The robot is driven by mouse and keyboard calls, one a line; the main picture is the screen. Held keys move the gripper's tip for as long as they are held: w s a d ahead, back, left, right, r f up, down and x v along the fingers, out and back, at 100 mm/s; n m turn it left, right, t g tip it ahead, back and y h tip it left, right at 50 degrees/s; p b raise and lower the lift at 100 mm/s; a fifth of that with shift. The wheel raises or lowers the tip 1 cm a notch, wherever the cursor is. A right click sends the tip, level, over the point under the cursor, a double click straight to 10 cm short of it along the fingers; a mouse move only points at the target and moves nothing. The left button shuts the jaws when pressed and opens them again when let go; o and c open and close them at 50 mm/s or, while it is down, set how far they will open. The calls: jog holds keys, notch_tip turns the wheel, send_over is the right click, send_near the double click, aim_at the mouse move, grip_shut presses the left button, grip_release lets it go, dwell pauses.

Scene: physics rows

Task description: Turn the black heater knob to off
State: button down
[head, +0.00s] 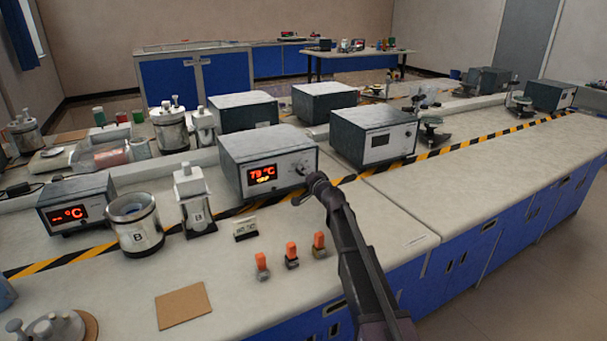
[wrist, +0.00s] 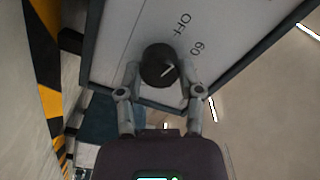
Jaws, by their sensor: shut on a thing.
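The black heater knob (wrist: 158,66) sits on the front panel of the grey heater box (head: 262,143). In the wrist view its white mark slants to the upper right, toward the side with the printed "OFF" and "60"; I cannot tell exactly which it points at. The box's display (head: 262,174) glows red with what looks like 79 °C, with a smaller yellow line below. My gripper (wrist: 161,74) is shut on the knob, one finger on each side.
Orange-topped pieces (head: 291,250) and a small sign (head: 245,229) stand in front. Another grey box (head: 372,125) is behind right. The right-hand bench top is clear.

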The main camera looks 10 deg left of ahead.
jog(key=shift+a+n, duration=0.15)
jog(key=shift+n, duration=1.25)
jog(key=shift+c, duration=1.3)
grip_release()
jog(key=v, duration=1.2)
jog(key=shift+r, duration=0.15)
